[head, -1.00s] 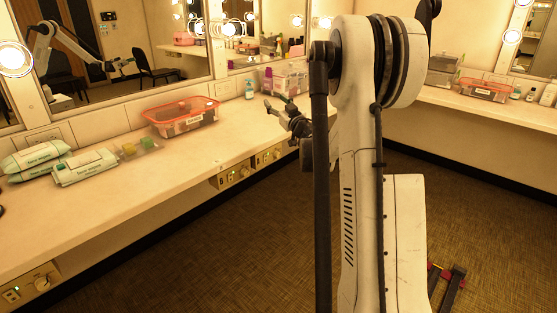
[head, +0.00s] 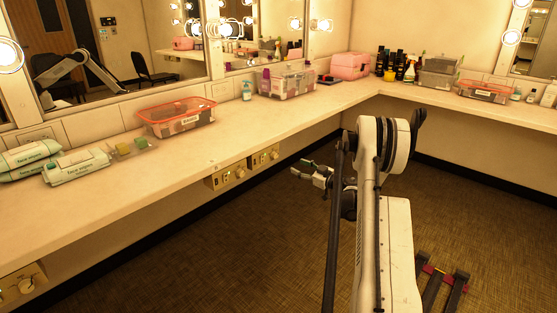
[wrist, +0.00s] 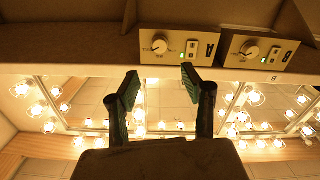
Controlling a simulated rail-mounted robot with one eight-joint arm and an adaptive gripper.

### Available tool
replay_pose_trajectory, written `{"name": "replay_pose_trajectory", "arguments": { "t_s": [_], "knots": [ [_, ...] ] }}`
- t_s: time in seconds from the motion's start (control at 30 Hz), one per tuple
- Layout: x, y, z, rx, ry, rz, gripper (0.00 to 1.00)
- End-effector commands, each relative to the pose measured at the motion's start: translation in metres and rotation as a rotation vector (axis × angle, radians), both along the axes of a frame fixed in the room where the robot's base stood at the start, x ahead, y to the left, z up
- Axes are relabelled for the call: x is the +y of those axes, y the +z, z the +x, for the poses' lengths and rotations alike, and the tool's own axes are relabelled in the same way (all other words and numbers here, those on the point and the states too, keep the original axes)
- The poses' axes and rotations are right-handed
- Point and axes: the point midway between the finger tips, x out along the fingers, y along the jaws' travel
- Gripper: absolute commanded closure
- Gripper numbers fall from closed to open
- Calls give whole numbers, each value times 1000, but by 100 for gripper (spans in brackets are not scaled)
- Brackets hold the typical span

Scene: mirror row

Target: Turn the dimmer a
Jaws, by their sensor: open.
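Dimmer A is a cream panel (wrist: 180,48) with a round knob (wrist: 160,46) and a green-lit switch; the wrist view shows it upside down. It seems to be the right one of the paired panels in the head view (head: 264,157). My gripper (wrist: 160,74) is open and empty, its two dark fingers apart, lined up with knob A in the wrist picture and not visibly touching it. In the head view my gripper (head: 302,169) is out over the floor, right of the panels. The knob's exact setting is too small to read.
Dimmer B (wrist: 255,51) sits close beside A. Another panel (head: 22,287) is at the lower left. The counter (head: 130,185) above carries wipes packs (head: 75,167), a red-rimmed box (head: 178,118) and a clear bin (head: 287,80).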

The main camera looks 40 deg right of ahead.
Motion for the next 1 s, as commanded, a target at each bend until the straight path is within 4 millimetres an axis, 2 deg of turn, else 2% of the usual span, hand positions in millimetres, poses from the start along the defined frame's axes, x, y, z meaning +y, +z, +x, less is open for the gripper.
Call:
{"name": "replay_pose_trajectory", "arguments": {
  "t_s": [0.4,0.6,0.8,1.0],
  "knots": [
    [12,-2,75,-1,0,0,57],
    [16,-1,106,-1,-1,-1,57],
    [18,0,121,-2,-2,-1,57],
    [18,1,124,-2,-3,-1,57]
  ]
}}
